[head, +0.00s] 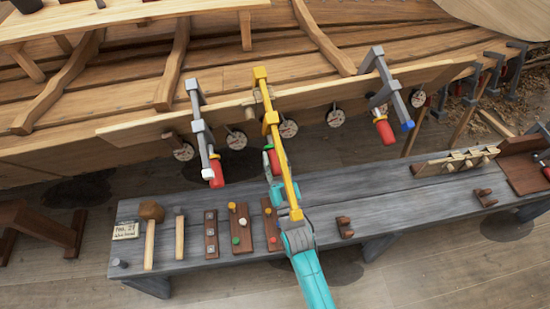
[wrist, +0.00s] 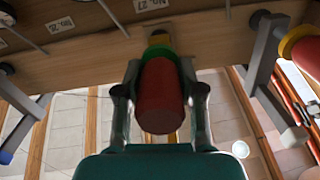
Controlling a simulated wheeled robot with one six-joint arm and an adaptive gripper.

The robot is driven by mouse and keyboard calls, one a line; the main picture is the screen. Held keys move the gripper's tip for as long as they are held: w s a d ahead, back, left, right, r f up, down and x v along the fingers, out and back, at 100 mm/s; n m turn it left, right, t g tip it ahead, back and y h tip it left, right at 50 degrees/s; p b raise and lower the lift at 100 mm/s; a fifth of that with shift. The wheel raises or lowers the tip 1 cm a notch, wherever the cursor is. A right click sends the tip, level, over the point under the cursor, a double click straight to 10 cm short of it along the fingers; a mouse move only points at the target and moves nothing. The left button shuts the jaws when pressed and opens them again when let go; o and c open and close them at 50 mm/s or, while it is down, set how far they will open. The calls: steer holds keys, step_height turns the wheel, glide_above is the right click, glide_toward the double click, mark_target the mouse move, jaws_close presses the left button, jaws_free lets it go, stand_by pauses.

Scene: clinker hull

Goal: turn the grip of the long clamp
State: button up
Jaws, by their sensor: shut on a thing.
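The long clamp (head: 275,125) is yellow and reaches from the hull's plank down over the bench in the head view. Its red grip (wrist: 160,100) fills the middle of the wrist view, with a green collar (wrist: 160,51) and a yellow part above it. My gripper (wrist: 159,82) is shut on the red grip, one finger on each side. In the head view my gripper (head: 272,163) is beside the yellow bar, which partly hides it and the grip. Which way the grip has been turned cannot be told.
Grey clamps with red grips hang left (head: 199,125) and right (head: 388,85) of the long clamp. Round tags (head: 289,128) line the plank. The grey bench (head: 400,195) below bears a mallet (head: 151,225), wooden strips and blocks.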

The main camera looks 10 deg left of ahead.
steer(key=shift+m, duration=0.4)
steer(key=o, duration=1.1)
steer(key=shift+o, duration=0.2)
steer(key=v, duration=1.2)
